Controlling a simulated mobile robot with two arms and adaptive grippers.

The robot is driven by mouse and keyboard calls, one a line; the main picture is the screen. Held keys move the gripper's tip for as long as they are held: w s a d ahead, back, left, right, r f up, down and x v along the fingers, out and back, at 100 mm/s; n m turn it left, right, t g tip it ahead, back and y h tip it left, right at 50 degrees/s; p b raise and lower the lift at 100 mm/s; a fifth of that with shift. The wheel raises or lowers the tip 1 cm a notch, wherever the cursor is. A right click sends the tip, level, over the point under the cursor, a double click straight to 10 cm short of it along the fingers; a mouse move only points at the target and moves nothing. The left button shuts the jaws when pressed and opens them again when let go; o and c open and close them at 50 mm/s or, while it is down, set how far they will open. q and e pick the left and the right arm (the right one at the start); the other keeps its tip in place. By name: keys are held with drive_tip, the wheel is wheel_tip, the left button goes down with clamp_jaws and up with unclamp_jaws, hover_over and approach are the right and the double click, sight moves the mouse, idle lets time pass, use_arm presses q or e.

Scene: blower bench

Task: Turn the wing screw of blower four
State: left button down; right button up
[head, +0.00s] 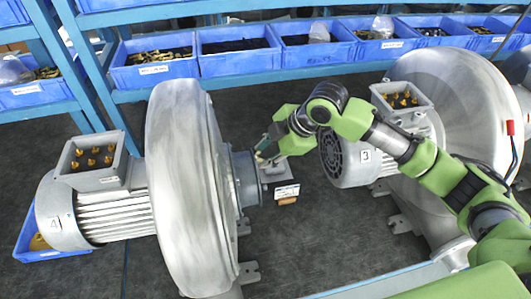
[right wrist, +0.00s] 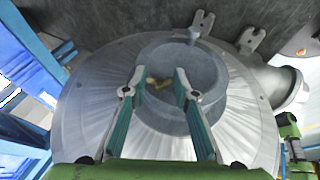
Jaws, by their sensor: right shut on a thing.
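Blower four (head: 182,190) stands at the left in the head view, a large grey metal housing with a motor marked 4 (head: 62,215). Its round inlet collar (head: 243,180) faces right; the collar also shows in the right wrist view (right wrist: 215,70). My right gripper (head: 262,155) is at the collar. My left gripper is not in view.
Blower three (head: 345,157) stands at the right, behind my right arm. Blue bins (head: 155,70) with parts line the back rack. Dark free surface lies in front.

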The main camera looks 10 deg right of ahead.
drive_tip(key=shift+f, duration=0.2)
drive_tip(key=o, duration=0.8)
drive_tip(key=shift+s, duration=0.1)
drive_tip(key=o, duration=0.3)
drive_tip(key=v, duration=1.2)
